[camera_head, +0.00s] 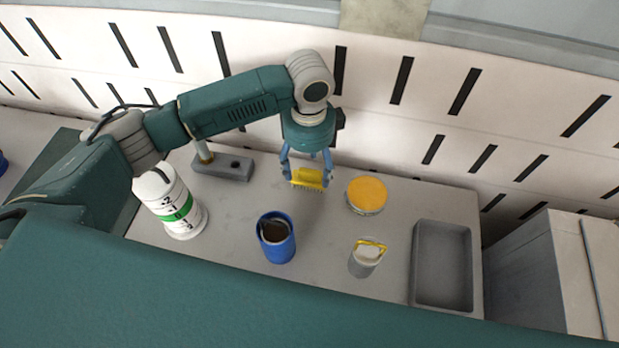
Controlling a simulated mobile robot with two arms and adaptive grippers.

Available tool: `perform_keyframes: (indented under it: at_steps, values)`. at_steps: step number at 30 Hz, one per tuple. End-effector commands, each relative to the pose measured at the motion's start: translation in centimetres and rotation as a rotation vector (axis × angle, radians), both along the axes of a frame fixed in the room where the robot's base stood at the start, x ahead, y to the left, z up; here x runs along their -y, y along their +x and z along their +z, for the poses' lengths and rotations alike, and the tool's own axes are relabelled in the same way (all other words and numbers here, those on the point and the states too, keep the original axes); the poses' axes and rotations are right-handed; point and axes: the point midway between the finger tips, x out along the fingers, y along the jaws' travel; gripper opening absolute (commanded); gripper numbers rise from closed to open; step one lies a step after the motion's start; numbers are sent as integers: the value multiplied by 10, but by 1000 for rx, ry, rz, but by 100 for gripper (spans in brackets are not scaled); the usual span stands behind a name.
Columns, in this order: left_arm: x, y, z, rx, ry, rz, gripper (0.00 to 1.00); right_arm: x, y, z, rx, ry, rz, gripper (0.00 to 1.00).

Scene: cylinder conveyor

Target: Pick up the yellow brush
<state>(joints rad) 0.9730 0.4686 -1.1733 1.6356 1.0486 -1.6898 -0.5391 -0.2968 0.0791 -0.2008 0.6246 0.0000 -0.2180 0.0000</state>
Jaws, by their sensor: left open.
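The yellow brush (307,179) is near the back of the grey table, with its bristles toward the front. My left gripper (308,173) reaches in from above, and its blue fingers are open, one on each side of the brush. The fingertips look very close to the brush ends; I cannot tell whether they touch. I cannot tell exactly how the brush rests on the table. My right gripper is not in view.
A round container with an orange-yellow top (367,194) stands right of the brush. A blue cup (277,247) and a pale container with a yellow handle (365,260) stand in front. A grey tray (416,265) lies right. A white-green cylinder (178,212) and grey block (222,168) stand left.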

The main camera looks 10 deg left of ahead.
Motion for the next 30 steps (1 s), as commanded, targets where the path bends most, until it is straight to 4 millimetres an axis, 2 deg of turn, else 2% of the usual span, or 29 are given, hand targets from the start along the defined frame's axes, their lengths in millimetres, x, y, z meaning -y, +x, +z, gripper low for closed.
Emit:
perform_keyframes:
  at_steps: [5,12,20,22,28,30]
  values:
    - [-1,-1,-16,-2,1,1,68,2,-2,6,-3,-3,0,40]
    - [-1,0,-49,-1,0,-1,68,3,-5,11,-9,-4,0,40]
    - [-1,0,-55,1,0,-1,68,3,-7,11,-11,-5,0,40]
    - [-1,0,-55,1,0,-1,60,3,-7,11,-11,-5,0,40]
    - [-1,0,-54,1,0,-1,20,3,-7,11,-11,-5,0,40]
    - [-1,0,-54,2,0,-1,16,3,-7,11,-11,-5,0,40]
